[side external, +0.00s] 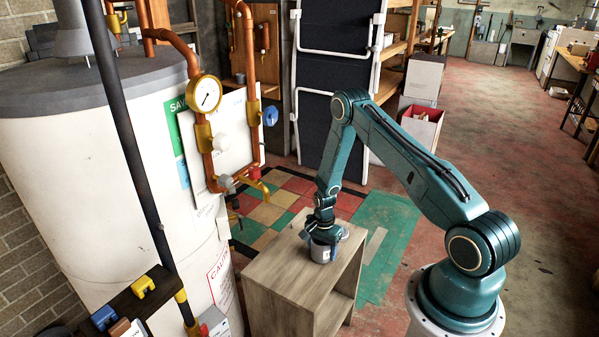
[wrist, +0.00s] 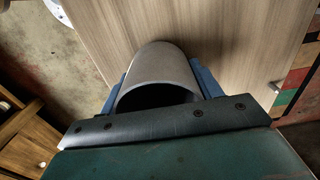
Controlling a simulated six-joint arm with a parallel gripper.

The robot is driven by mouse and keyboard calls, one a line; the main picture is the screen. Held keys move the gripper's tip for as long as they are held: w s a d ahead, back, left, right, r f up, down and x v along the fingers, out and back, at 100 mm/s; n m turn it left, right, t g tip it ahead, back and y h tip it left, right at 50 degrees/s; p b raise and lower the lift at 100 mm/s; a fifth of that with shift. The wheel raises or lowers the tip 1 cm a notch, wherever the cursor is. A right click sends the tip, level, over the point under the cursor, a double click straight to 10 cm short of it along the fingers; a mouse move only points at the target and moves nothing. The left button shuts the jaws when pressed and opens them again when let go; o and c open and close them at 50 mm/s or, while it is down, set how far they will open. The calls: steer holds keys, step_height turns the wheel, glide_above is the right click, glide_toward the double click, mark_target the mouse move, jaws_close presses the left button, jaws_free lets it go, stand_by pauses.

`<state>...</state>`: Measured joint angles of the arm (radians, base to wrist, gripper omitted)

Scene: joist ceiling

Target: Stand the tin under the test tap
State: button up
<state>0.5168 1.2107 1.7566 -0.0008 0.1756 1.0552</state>
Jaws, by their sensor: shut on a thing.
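The tin (side external: 320,251) is a plain grey cylinder at the right part of the top of a small wooden cabinet (side external: 285,273). My gripper (side external: 321,236) reaches down from above and is shut around the tin. In the wrist view the tin (wrist: 165,69) sits between the two blue fingers of my gripper (wrist: 164,80), its open, dark mouth towards the camera. I cannot tell whether its base touches the wood. A brass-coloured tap (side external: 259,186) hangs low on the copper pipework, to the left of and above the tin, apart from it.
A large white tank (side external: 95,190) stands at the left. The copper pipes carry a round gauge (side external: 204,93) and a blue handwheel (side external: 271,116). A dark slanting pole (side external: 125,130) crosses in front of the tank. The left part of the cabinet top is bare.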

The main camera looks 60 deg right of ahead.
steer(key=shift+f, duration=0.15)
steer(key=o, duration=1.1)
steer(key=shift+w+r, duration=0.15)
steer(key=shift+r, duration=6.7)
